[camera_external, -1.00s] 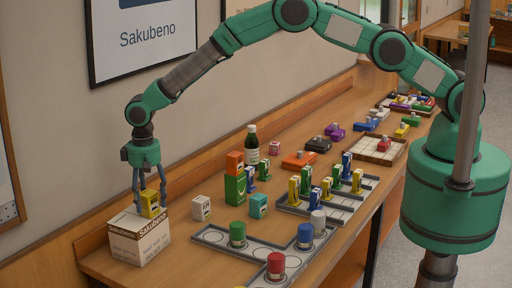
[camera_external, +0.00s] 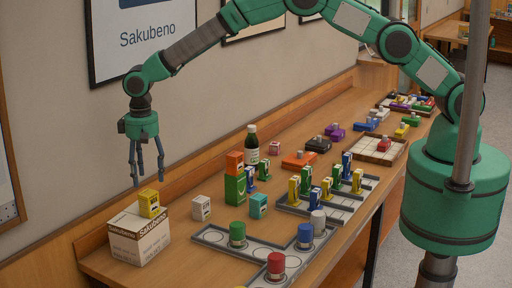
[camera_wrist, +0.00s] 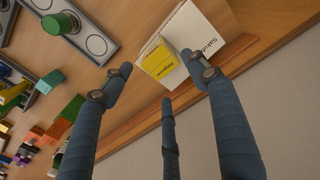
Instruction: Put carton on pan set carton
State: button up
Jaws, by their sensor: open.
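A small yellow carton (camera_external: 149,204) rests on top of a larger white box (camera_external: 140,243) printed "Sakubeno" at the near left end of the counter. In the wrist view the yellow carton (camera_wrist: 159,60) sits on the white box (camera_wrist: 211,33), between and beyond my fingertips. My gripper (camera_external: 148,184) is open and empty, hanging just above the yellow carton and apart from it. Which of several cartons the task means by "carton" is not labelled legibly.
To the right stand a small white carton (camera_external: 201,208), a teal carton (camera_external: 259,206), and an orange carton (camera_external: 235,163) on a green one (camera_external: 235,189). A grey tray (camera_external: 210,238) holds coloured cylinders.

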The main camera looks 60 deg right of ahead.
aim_at(148, 193)
jog(key=shift+r, duration=1.85)
